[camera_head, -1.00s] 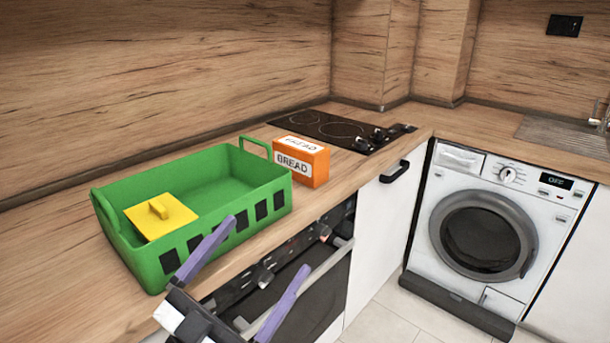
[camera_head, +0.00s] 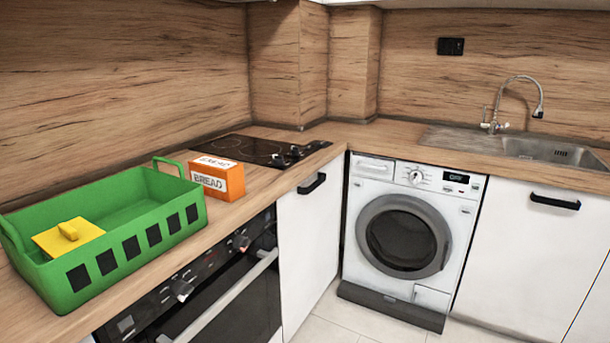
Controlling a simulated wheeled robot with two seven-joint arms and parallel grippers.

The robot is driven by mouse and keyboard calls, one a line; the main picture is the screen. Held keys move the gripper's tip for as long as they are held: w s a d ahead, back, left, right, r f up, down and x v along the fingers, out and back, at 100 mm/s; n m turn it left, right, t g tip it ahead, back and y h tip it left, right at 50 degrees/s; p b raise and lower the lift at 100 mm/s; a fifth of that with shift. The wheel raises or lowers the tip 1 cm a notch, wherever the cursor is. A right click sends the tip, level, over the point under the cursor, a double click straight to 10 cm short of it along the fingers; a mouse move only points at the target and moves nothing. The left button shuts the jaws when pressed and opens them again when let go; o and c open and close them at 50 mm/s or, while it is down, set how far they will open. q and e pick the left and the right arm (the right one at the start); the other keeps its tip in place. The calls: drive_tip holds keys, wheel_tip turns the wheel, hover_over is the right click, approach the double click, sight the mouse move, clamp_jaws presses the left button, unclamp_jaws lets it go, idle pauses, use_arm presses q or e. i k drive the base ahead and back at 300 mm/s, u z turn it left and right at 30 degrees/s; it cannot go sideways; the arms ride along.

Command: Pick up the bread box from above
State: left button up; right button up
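The orange bread box (camera_head: 222,182) stands upright on the wooden counter, with white labels reading BREAD on its front and top. It is just right of the green basket and in front of the black hob. Nothing touches its top, and its far side is hidden. Neither of my grippers shows in the head view.
The green basket (camera_head: 183,217) with a raised handle stands on the counter at left, holding a yellow lidded item (camera_head: 68,238). The hob (camera_head: 262,149) has knobs at its right. An oven (camera_head: 230,296), a washing machine (camera_head: 403,235) and a sink (camera_head: 552,149) are in view.

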sight(222, 180)
drive_tip(key=z, duration=1.05)
drive_tip(key=i, duration=2.7)
drive_tip(key=u, duration=3.5)
